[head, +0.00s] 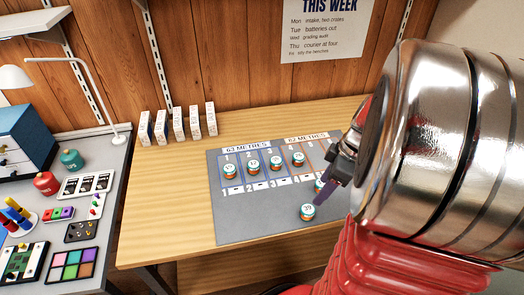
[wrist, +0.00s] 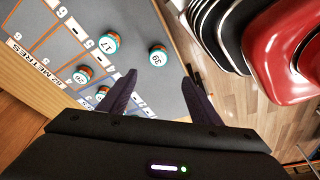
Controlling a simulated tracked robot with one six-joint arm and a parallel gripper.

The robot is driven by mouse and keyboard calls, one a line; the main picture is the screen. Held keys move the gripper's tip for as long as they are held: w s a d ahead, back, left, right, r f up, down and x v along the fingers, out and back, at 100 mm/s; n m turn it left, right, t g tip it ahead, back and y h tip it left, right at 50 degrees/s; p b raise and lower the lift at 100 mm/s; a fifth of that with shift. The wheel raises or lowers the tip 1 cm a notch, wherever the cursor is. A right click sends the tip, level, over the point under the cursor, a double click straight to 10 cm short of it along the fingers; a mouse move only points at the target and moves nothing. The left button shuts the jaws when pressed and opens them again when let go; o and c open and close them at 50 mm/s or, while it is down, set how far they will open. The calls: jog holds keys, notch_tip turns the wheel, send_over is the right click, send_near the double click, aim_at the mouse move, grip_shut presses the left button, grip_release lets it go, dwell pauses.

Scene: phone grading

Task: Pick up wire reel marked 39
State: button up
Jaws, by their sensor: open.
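The wire reel marked 39 (head: 307,212) is a small round reel with a white top and a teal rim. It lies on the bare grey front part of the mat (head: 245,225), outside the printed columns. In the wrist view the reel marked 39 (wrist: 158,57) shows just beyond my fingertips, roughly centred between them. My gripper (wrist: 158,77) is open with nothing between its two dark fingers. In the head view my gripper (head: 325,190) hangs behind and slightly right of reel 39, apart from it, and partly hides another reel (head: 319,185).
Other reels (head: 253,168) stand in the numbered columns, one marked 17 (wrist: 108,43). Several small white boxes (head: 178,125) stand at the wooden table's back left. A grey side bench (head: 100,215) at left holds a lamp, jars and trays. The mat's front left is clear.

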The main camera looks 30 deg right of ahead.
aim_at(308, 209)
jog(key=shift+s+d+f, duration=0.3)
jog(key=shift+d+f, duration=0.1)
jog(key=shift+d, duration=0.3)
jog(key=x, duration=0.8)
jog(key=shift+a+f, duration=0.2)
jog(key=shift+f, duration=0.15)
jog(key=shift+w+f, duration=0.1)
jog(key=shift+w+x, duration=0.2)
jog(key=shift+x, duration=2.25)
jog(key=shift+a, duration=0.2)
